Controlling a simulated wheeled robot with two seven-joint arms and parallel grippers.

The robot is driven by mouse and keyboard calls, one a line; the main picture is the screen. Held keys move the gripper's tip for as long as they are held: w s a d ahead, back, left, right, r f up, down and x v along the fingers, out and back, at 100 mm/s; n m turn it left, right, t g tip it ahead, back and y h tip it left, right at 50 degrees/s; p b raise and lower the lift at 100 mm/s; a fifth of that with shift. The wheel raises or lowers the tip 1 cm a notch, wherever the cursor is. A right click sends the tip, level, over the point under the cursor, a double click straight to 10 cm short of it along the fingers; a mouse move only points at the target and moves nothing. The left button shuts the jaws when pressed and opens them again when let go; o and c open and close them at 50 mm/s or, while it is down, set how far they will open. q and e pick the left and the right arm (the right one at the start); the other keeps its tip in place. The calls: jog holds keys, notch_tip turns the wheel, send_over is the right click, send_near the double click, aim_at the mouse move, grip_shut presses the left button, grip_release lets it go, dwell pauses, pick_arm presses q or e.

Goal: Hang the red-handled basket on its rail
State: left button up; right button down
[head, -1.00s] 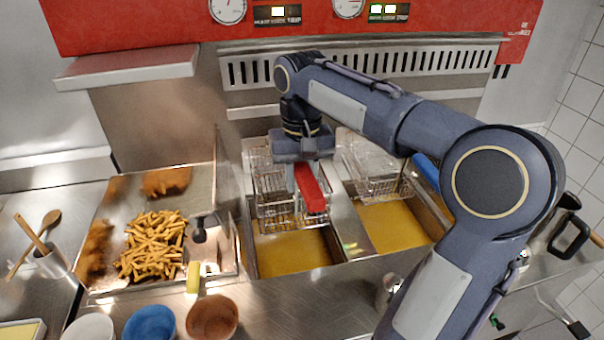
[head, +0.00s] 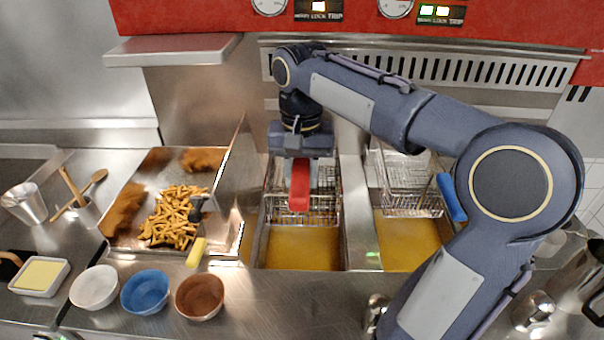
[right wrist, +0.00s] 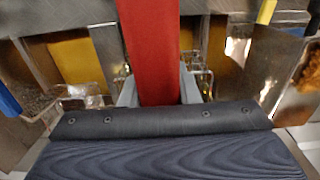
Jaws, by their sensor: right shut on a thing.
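The red handle (head: 299,186) of a wire basket (head: 318,204) is gripped by my right gripper (head: 301,163), which reaches over the left fryer vat from the right side. The basket hangs above the golden oil (head: 302,247) at the back of that vat, near the back panel. My gripper and arm hide part of it. In the right wrist view the red handle (right wrist: 150,50) runs between the fingers. The rail is hard to make out behind my arm; whether the basket touches it I cannot tell. My left gripper is not in view.
A second wire basket (head: 408,180) with a blue handle (head: 451,198) is at the right vat. A steel tray (head: 227,205) with fries stands left of the vats. Bowls (head: 146,291) line the front counter. A slotted panel (head: 440,69) is behind.

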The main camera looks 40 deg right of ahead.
jog(key=w+d+p, duration=0.5)
jog(key=w+d, duration=0.2)
jog(key=w, duration=0.1)
jog(key=shift+w+d+p, duration=0.2)
jog(key=shift+w+p, duration=0.1)
jog(key=shift+w, duration=0.1)
dwell(0.5)
jog(key=shift+f+b, duration=0.4)
jog(key=shift+f, duration=0.4)
jog(key=shift+f+b, duration=0.95)
jog(key=shift+f, duration=0.7)
